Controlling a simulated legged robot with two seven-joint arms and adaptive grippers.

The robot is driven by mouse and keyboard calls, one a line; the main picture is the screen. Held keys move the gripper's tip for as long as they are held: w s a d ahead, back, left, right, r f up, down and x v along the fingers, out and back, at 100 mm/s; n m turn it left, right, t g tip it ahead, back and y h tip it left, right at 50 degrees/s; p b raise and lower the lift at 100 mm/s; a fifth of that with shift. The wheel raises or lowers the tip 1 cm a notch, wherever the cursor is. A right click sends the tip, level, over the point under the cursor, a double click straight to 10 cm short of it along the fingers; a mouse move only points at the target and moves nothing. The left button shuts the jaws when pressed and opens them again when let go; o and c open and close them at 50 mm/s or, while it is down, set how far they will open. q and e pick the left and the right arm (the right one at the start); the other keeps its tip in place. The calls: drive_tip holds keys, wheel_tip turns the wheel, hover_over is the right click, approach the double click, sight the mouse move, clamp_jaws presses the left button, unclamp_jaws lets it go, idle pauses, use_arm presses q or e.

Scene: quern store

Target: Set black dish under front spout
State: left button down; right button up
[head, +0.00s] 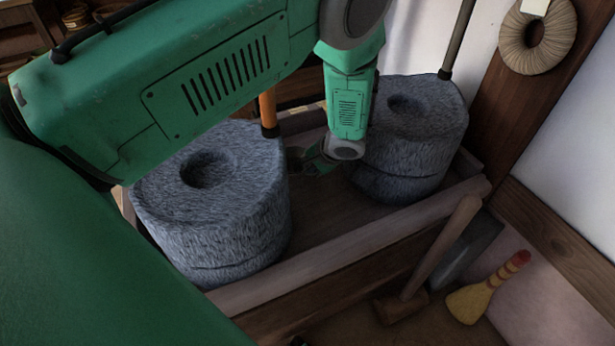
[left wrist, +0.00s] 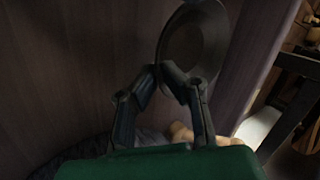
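The black dish (left wrist: 193,45) shows in the left wrist view as a round dark dish seen tilted, with its rim between my left fingertips. My left gripper (left wrist: 160,74) is closed on that rim. In the head view my left gripper (head: 308,161) is low between two grey stone querns, the nearer one (head: 215,205) at left and the farther one (head: 408,140) at right. The dish cannot be made out clearly in the head view. No spout is clearly visible on either quern. My right gripper is not in view.
The querns stand in a wooden trough with a raised front rail (head: 350,240). A wooden mallet (head: 402,308) and a yellow brush (head: 470,302) are outside it at lower right. A rope ring (head: 537,60) hangs on the wall. The trough floor between the querns looks clear.

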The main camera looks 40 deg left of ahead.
sight(305, 180)
use_arm(q)
drive_tip(key=f, duration=0.1)
drive_tip(key=d+f+b, duration=0.1)
drive_tip(key=f, duration=0.1)
drive_tip(key=shift+a+f, duration=0.15)
drive_tip(key=c, duration=2.2)
unclamp_jaws()
drive_tip(key=shift+a+f, duration=0.15)
drive_tip(key=shift+a, duration=0.4)
drive_tip(key=o, duration=0.5)
drive_tip(key=shift+a+f, duration=0.1)
drive_tip(key=shift+a, duration=0.15)
drive_tip(key=shift+d+r, duration=0.3)
drive_tip(key=shift+d, duration=0.4)
drive_tip(key=shift+d+r+p, duration=0.15)
drive_tip(key=shift+r+p, duration=0.15)
drive_tip(key=shift+r, duration=0.1)
drive_tip(key=p+v, duration=0.1)
drive_tip(key=v, duration=0.3)
drive_tip(key=shift+r+p, duration=0.35)
drive_tip(key=shift+r, duration=0.1)
drive_tip(key=shift+p+v, duration=0.7)
drive_tip(key=shift+v, duration=2.1)
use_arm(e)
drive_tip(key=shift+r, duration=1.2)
